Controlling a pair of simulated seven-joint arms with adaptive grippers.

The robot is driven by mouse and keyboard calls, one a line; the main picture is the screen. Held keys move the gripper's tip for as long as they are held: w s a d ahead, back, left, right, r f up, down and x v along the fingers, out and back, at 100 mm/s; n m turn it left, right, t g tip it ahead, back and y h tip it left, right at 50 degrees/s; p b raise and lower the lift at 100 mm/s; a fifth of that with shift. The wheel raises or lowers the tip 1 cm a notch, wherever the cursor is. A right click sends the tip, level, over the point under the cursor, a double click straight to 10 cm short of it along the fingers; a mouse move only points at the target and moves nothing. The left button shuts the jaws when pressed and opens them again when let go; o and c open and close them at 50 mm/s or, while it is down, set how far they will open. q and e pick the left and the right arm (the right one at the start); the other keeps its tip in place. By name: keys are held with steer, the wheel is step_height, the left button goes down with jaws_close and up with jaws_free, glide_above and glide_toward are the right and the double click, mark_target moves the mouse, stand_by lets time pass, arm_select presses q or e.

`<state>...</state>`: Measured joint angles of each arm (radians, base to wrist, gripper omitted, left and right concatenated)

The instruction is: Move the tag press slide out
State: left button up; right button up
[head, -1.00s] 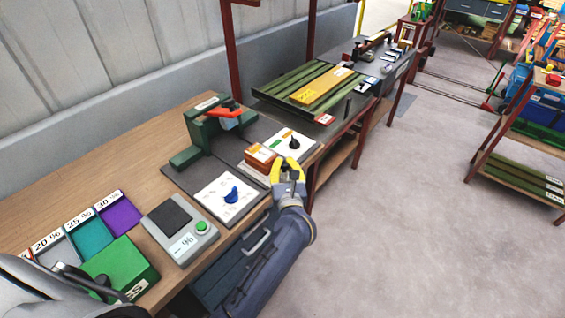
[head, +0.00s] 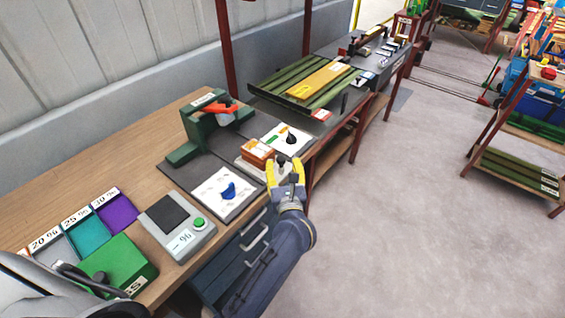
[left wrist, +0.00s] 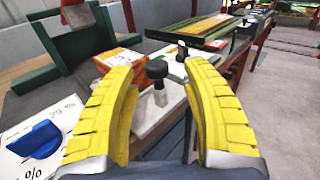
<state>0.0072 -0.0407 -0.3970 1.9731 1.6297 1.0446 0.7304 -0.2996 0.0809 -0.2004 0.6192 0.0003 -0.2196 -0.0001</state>
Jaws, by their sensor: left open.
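The green press (head: 185,153) with an orange-red handle (head: 224,114) stands on a dark mat on the bench. An orange block (head: 257,152) sits on a pale plate at the bench's front edge. In the left wrist view a black knob (left wrist: 157,69) on a short metal post rises from the pale plate (left wrist: 147,118); which part is the slide is not certain. My left gripper (head: 285,164) is open at the bench edge. Its yellow fingers stand either side of the knob in the wrist view, with no clear contact. My right gripper is not seen.
White dial cards with a blue knob (head: 228,189) and a black knob (head: 291,137) lie close by. A grey scale (head: 178,228) is nearer. Drawers (head: 232,257) sit below the bench edge.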

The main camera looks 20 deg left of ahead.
arm_select(q)
steer(key=v, duration=1)
steer(key=shift+w, duration=0.1)
